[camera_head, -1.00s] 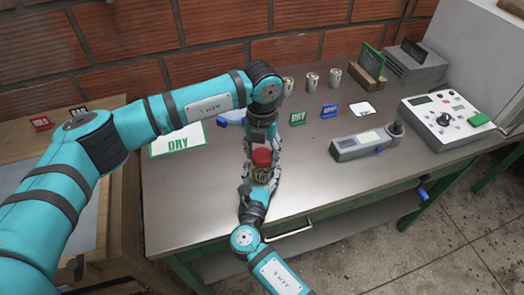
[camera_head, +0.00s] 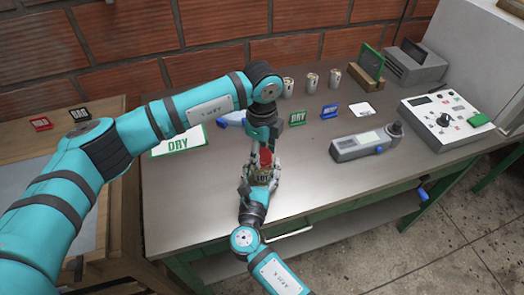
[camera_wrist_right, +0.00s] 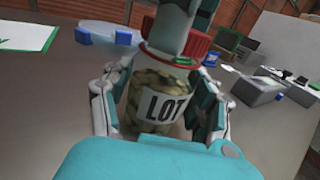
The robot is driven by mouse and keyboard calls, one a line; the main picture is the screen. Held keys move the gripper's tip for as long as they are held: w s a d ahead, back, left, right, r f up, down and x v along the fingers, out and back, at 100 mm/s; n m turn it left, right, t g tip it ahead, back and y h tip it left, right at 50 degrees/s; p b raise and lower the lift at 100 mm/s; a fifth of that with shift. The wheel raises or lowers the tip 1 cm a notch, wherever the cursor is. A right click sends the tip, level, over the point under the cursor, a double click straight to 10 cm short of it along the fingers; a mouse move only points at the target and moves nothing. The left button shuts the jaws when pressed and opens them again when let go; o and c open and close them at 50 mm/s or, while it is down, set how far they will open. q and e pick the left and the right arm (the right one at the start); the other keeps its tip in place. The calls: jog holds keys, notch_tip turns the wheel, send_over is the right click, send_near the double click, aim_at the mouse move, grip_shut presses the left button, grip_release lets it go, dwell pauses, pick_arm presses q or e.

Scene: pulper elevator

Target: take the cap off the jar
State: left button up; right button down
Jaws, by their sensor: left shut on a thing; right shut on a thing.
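The jar (camera_wrist_right: 150,98) is clear, holds pale beans and has a white "LOT" label. It also shows in the head view (camera_head: 262,178). Its red cap (camera_head: 266,158) is at the jar's mouth, large in the wrist view (camera_wrist_right: 207,48), with a pale rim beneath. I cannot tell how tightly it sits. My right gripper (camera_head: 259,180) is shut around the jar's body, one finger on each side in the wrist view (camera_wrist_right: 155,110). My left gripper (camera_head: 266,145) is shut on the cap from above and partly hides it.
The steel table (camera_head: 310,195) is mostly clear to the right of the jar. A grey handheld meter (camera_head: 366,143) and a control box (camera_head: 448,118) stand there. Several small tins (camera_head: 312,82) and label stands are at the back. A "DRY" sheet (camera_head: 178,142) lies left.

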aim_at(262, 155)
pick_arm(q)
jog(key=shift+r, duration=0.25)
jog(key=shift+r, duration=0.9)
jog(key=shift+r, duration=2)
pick_arm(e)
jog(key=shift+c, duration=1.2)
grip_release()
jog(key=shift+s, duration=0.1)
